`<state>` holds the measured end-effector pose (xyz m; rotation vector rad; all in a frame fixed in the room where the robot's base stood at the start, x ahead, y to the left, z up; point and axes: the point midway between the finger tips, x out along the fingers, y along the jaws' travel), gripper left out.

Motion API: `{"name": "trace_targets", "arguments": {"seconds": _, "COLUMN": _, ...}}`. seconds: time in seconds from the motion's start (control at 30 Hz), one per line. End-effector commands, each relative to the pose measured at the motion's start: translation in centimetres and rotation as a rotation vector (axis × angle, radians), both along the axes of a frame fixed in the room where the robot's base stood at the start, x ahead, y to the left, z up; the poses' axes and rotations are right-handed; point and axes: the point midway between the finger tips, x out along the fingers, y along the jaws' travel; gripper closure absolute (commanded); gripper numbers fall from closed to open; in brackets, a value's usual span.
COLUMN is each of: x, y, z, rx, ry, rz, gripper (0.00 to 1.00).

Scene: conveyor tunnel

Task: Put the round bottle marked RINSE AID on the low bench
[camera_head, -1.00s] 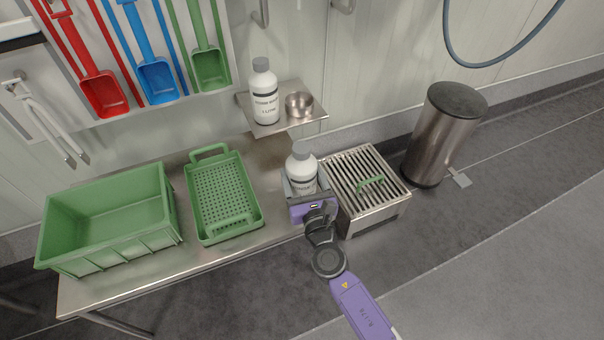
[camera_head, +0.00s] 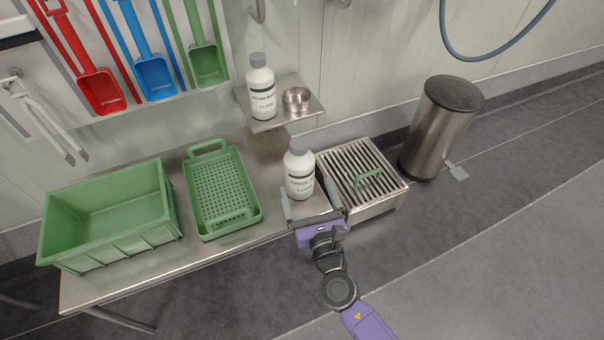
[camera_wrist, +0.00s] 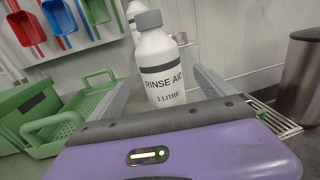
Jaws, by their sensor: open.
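The round white bottle with a grey cap (camera_head: 299,174) stands upright on the right end of the steel bench (camera_head: 270,225). In the wrist view the bottle (camera_wrist: 160,68) reads RINSE AID, 1 LITRE. My gripper (camera_head: 308,192) is open in front of the bottle, its fingers pointing towards it on either side. In the wrist view the bottle shows between the spread fingers, with a gap on each side. Its base is hidden behind the gripper body there.
A green crate (camera_head: 75,248) and a green perforated basket (camera_head: 245,188) stand left on the bench. A slatted steel box (camera_head: 375,208) adjoins its right end. A wall shelf (camera_head: 284,122) holds a similar bottle (camera_head: 261,92) and a steel cup (camera_head: 296,100). A bin (camera_head: 432,135) stands farther right.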

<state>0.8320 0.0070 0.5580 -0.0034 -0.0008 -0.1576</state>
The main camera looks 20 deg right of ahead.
Motion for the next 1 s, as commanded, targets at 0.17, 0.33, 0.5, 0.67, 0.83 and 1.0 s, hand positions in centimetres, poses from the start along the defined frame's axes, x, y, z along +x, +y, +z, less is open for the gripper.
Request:
{"name": "trace_targets", "arguments": {"seconds": 0.17, "x": -3.0, "y": 0.5, "z": 0.0, "rx": -0.001, "ry": 0.001, "rz": 0.001, "gripper": 0.07}}
{"name": "trace_targets", "arguments": {"seconds": 0.33, "x": -4.4, "y": 0.8, "z": 0.0, "rx": 0.001, "ry": 0.0, "rz": 0.001, "gripper": 0.07}}
{"name": "trace_targets", "arguments": {"seconds": 0.5, "x": -4.7, "y": 0.8, "z": 0.0, "rx": 0.001, "ry": -0.001, "rz": 0.0, "gripper": 0.07}}
{"name": "trace_targets", "arguments": {"seconds": 0.67, "x": -4.9, "y": 0.7, "z": -0.2, "rx": 0.015, "ry": 0.004, "rz": 0.0, "gripper": 0.07}}
{"name": "trace_targets", "arguments": {"seconds": 0.83, "x": -8.8, "y": -0.4, "z": -2.4, "rx": 0.273, "ry": 0.062, "rz": -0.004, "gripper": 0.07}}
{"name": "trace_targets", "arguments": {"seconds": 1.0, "x": -16.8, "y": -1.1, "z": -4.8, "rx": 0.854, "ry": 0.146, "rz": -0.047, "gripper": 0.07}}
